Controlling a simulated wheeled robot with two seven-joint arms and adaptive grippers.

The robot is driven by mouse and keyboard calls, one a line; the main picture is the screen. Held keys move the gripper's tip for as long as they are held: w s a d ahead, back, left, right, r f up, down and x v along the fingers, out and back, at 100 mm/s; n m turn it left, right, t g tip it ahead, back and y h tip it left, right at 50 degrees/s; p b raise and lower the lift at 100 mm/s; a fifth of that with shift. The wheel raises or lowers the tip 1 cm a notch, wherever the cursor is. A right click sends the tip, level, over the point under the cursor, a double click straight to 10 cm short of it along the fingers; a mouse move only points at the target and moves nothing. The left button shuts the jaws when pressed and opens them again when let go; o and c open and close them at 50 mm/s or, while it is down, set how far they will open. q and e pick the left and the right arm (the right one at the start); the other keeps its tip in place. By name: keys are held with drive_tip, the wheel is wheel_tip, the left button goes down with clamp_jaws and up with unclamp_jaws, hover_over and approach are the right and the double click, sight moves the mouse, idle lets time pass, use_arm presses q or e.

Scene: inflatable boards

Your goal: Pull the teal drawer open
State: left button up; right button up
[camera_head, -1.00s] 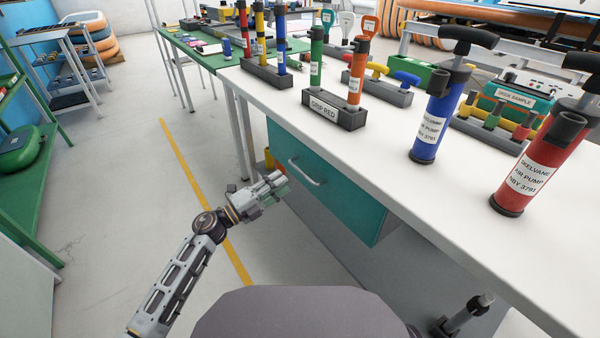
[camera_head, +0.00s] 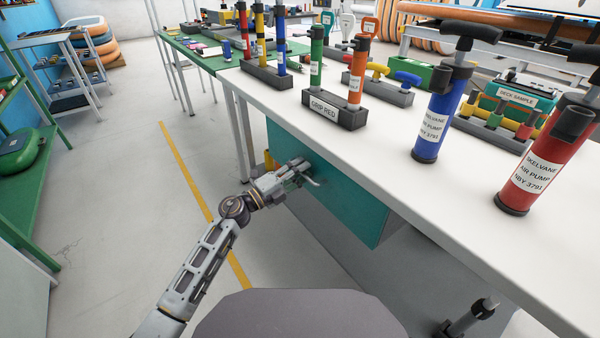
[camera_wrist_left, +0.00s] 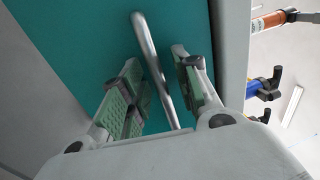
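The teal drawer (camera_head: 350,207) sits under the white worktop, its front facing my left arm. Its silver bar handle (camera_head: 311,181) is partly hidden by my left gripper (camera_head: 299,172) in the head view. In the left wrist view, the handle (camera_wrist_left: 153,62) runs between the two green-padded fingers of the left gripper (camera_wrist_left: 163,85). The fingers are apart, with gaps showing beside the bar, so the gripper is open around the handle. The teal front (camera_wrist_left: 85,40) lies just beyond the fingertips.
The white worktop (camera_head: 400,160) overhangs the drawer. A blue pump (camera_head: 435,125), a red pump (camera_head: 535,170) and a grip rack (camera_head: 335,112) stand on it. Open floor with a yellow line (camera_head: 187,178) lies to the left. A green shelf (camera_head: 30,180) stands farther left.

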drive_tip(key=shift+w, duration=0.15)
use_arm(q)
clamp_jaws()
use_arm(e)
drive_tip(key=shift+w+a+r, duration=0.1)
drive_tip(key=shift+w+r, duration=0.1)
drive_tip(key=shift+s, duration=0.15)
use_arm(q)
drive_tip(key=shift+s+a, duration=0.15)
drive_tip(key=r+p+v, duration=0.2)
drive_tip(key=v, duration=0.9)
drive_tip(key=r+p+v, duration=0.2)
drive_tip(key=p+v, duration=0.1)
drive_tip(key=v, duration=0.9)
drive_tip(key=shift+s+a+r, duration=0.2)
drive_tip(key=shift+s+a, duration=0.1)
use_arm(e)
wheel_tip(320, 180, up, 10)
drive_tip(key=d+n+g+h, duration=0.1)
drive_tip(key=d, duration=0.1)
drive_tip(key=shift+s+d+r+g, duration=0.15)
drive_tip(key=shift+s+g, duration=0.05)
drive_tip(key=shift+g, duration=0.2)
use_arm(q)
drive_tip(key=shift+c, duration=0.3)
unclamp_jaws()
drive_tip(key=shift+o, duration=0.3)
